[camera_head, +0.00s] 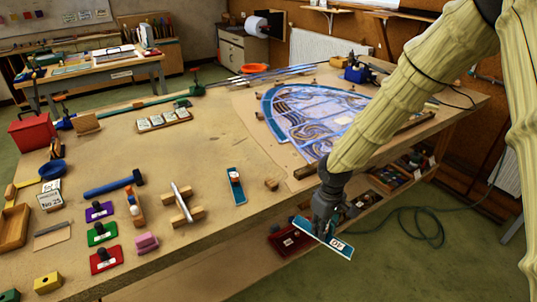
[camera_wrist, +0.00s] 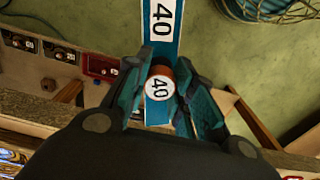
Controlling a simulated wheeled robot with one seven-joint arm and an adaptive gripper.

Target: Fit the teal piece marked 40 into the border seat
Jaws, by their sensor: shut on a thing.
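In the wrist view the strip (camera_wrist: 160,51) carries a round knob (camera_wrist: 159,88) also marked 40. My gripper (camera_head: 327,208) is shut on that knob; in the wrist view its two fingers (camera_wrist: 160,95) stand on either side of it. The leaded panel (camera_head: 312,108) lies on the table behind my gripper, partly hidden by my arm. I cannot make out the border seat in it.
A shelf with boxes lies under the table edge.

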